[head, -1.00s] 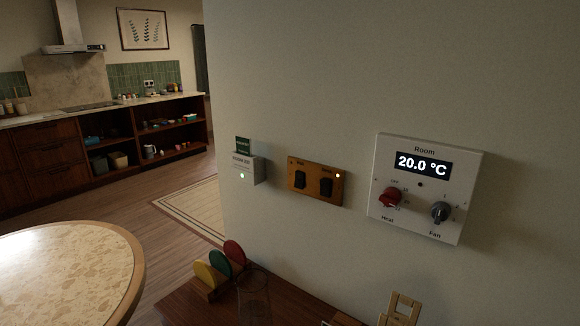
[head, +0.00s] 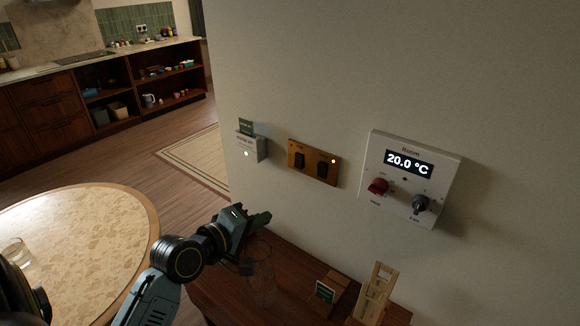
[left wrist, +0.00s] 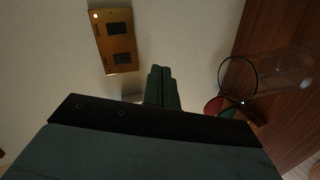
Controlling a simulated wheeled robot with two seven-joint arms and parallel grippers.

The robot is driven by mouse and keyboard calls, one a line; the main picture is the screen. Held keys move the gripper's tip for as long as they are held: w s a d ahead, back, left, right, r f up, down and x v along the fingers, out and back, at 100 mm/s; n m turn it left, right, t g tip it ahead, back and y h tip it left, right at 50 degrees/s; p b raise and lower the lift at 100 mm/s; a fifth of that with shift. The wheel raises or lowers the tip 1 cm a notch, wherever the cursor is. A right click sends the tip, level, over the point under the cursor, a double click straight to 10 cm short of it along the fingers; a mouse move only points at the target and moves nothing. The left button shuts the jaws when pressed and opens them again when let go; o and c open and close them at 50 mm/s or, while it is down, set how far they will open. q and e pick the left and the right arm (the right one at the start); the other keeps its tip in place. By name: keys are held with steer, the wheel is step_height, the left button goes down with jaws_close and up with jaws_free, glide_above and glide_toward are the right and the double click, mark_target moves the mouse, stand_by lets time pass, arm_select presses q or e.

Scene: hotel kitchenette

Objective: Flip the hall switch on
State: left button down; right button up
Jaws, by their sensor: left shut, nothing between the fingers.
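A brass-coloured switch plate (head: 314,162) is on the wall, with two dark rockers, a left one (head: 299,160) and a right one (head: 322,171). The plate also shows in the left wrist view (left wrist: 124,56). My left gripper (head: 265,217) is shut and empty, below and left of the plate and apart from it. Its closed fingers (left wrist: 160,74) point forward in the wrist view. My right gripper is not in view.
A thermostat panel (head: 444,152) with two knobs is right of the plate. A card-holder box (head: 252,150) is to its left. Below stands a wooden side table (head: 300,300) with a clear glass (head: 262,285) and a wooden stand (head: 376,290). A round table (head: 90,225) is at left.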

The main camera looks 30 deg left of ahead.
arm_select(q)
steer(key=a+r+n, duration=0.1)
steer(key=a+r+n+t, duration=0.1)
steer(key=r, duration=0.1)
steer(key=w+a+r+n+t, duration=0.1)
steer(key=shift+w+a+r+y, duration=0.1)
steer(key=shift+r+y, duration=0.15)
steer(key=shift+y, duration=0.15)
steer(key=shift+w, duration=0.1)
steer(key=p, duration=0.2)
glide_toward(298, 168)
steer(key=w, duration=0.4)
steer(key=w+f, duration=0.1)
steer(key=w, duration=0.1)
steer(key=shift+w, duration=0.4)
steer(key=shift+d+b, duration=0.2)
steer(key=shift+b, duration=0.15)
